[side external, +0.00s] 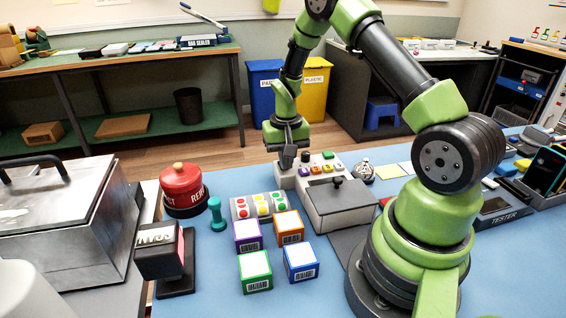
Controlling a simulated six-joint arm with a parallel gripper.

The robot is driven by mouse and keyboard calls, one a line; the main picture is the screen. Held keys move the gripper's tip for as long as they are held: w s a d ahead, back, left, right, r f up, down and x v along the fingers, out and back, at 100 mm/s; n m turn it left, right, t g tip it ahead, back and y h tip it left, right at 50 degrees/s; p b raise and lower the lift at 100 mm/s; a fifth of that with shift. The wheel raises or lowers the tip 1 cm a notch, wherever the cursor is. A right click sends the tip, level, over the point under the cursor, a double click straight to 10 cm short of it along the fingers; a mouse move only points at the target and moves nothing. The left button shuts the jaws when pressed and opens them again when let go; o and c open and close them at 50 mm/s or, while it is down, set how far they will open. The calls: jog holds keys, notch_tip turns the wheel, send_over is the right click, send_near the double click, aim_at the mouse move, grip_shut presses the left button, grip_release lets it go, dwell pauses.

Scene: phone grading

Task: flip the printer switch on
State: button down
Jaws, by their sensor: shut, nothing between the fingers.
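A light grey device with a row of coloured buttons (318,169) stands on the blue table mat. In front of it is a grey box with a dark lid and a knob (335,197). One of these looks like the printer, but I cannot tell which. My gripper (287,165) points down, shut and empty, at the left end of the button device. I cannot tell whether its fingertips touch the device. I cannot make out the switch or its position; the gripper may hide it.
Purple, orange, green and blue label boxes (254,271) stand on the blue mat (215,285) in front. A panel of coloured dots (258,205), a teal stamp (216,213) and a red round container (183,190) are to the left. A silver bell (361,170) stands right of the device.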

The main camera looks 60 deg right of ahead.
jog(key=shift+f, duration=0.2)
notch_tip(320, 180, up, 7)
dwell(1.0)
jog(key=s+a+r+n+t, duration=0.1)
jog(key=s+a+r+t, duration=0.1)
jog(key=a+r, duration=0.4)
jog(key=s+a+r+n+t, duration=0.1)
jog(key=s+a+r, duration=0.15)
jog(key=r, duration=0.55)
jog(key=s+a+r+n+t+y, duration=0.2)
jog(key=s+a+r+n+t, duration=0.1)
jog(key=s+a, duration=0.6)
jog(key=shift+s+r+t, duration=0.6)
jog(key=shift+s+r, duration=0.35)
jog(key=shift+s, duration=0.2)
